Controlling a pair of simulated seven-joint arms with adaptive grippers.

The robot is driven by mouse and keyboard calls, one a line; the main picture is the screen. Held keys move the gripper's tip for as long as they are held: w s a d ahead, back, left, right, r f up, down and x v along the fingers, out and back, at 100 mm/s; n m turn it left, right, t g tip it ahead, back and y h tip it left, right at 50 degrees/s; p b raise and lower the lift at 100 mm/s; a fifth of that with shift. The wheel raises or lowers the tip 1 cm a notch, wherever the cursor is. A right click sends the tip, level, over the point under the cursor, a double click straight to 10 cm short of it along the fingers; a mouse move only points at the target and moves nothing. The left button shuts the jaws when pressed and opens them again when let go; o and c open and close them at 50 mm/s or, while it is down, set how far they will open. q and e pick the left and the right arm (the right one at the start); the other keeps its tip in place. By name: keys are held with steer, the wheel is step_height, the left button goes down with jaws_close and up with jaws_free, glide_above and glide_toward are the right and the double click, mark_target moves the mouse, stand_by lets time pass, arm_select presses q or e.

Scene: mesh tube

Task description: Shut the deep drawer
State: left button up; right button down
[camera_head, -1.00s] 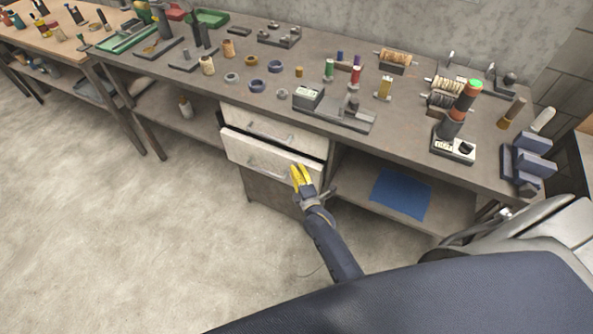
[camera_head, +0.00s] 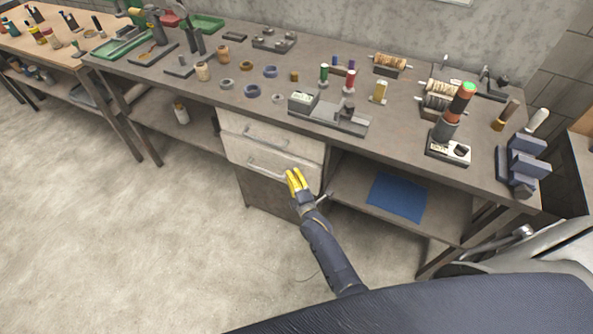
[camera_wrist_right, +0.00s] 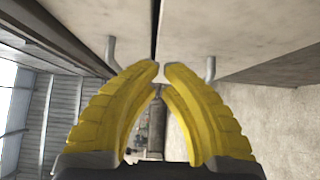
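The deep drawer (camera_head: 243,151) is the lower of two pale drawer fronts under the workbench, with a bar handle across it. Its front looks almost flush with the shallower upper drawer (camera_head: 243,125); I cannot tell whether a small gap is left. My right gripper (camera_head: 294,173), with yellow fingers, is at the right part of the lower front. In the wrist view its fingertips (camera_wrist_right: 161,66) nearly meet, with nothing between them, by the dark seam beside the lower drawer's front (camera_wrist_right: 250,35). Whether they touch it is unclear. My left gripper is out of view.
The workbench top (camera_head: 225,110) holds spools, rings, a scale-like device (camera_head: 447,147) and blue blocks (camera_head: 525,165). An open shelf with a blue cloth (camera_head: 397,196) lies right of the drawers. The floor (camera_head: 130,240) in front is clear.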

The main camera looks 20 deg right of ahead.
steer(key=s, duration=1)
glide_toward(301, 163)
steer(key=w+a, duration=0.4)
steer(key=w, duration=0.2)
steer(key=shift+w+d+f, duration=0.2)
steer(key=shift+w+d, duration=0.5)
steer(key=shift+d, duration=0.3)
steer(key=shift+w+d, duration=0.9)
